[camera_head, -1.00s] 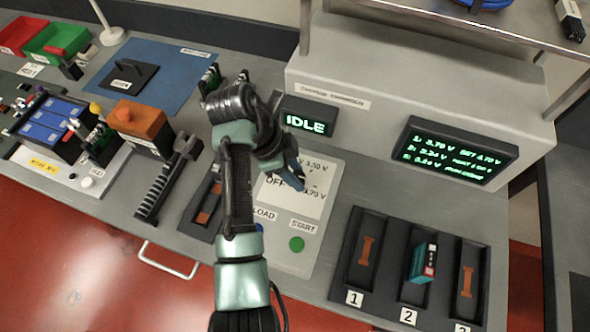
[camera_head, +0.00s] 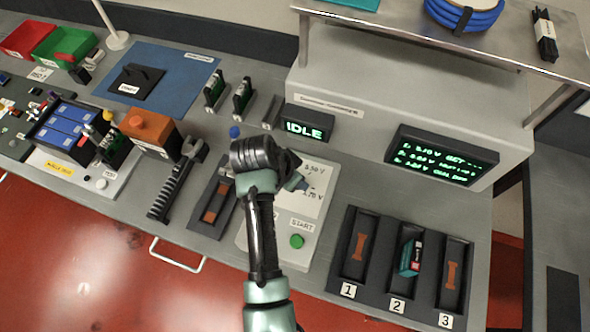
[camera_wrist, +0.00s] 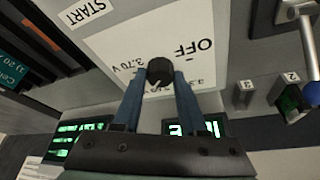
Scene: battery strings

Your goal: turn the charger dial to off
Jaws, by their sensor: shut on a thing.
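The charger dial (camera_wrist: 160,72) is a round black knob on the white label plate (camera_wrist: 110,40) in the wrist view. The printed words OFF and 3.70 V lie on either side of it; a third label is partly covered. A small light mark shows on the knob, but I cannot tell clearly which label it points to. My gripper (camera_wrist: 160,82) has its two blue-grey fingers shut on the dial's sides. In the head view my gripper (camera_head: 299,181) is over the charger panel (camera_head: 318,215) and hides the dial. The status display (camera_head: 308,127) reads IDLE.
A green button (camera_head: 297,241) marked START sits below the dial. Right of it is a tray (camera_head: 333,262) with numbered bays, a teal battery (camera_head: 411,256) in bay 2. A readout display (camera_head: 442,163) is behind. Upright slots and a blue knob (camera_head: 234,132) stand behind my wrist.

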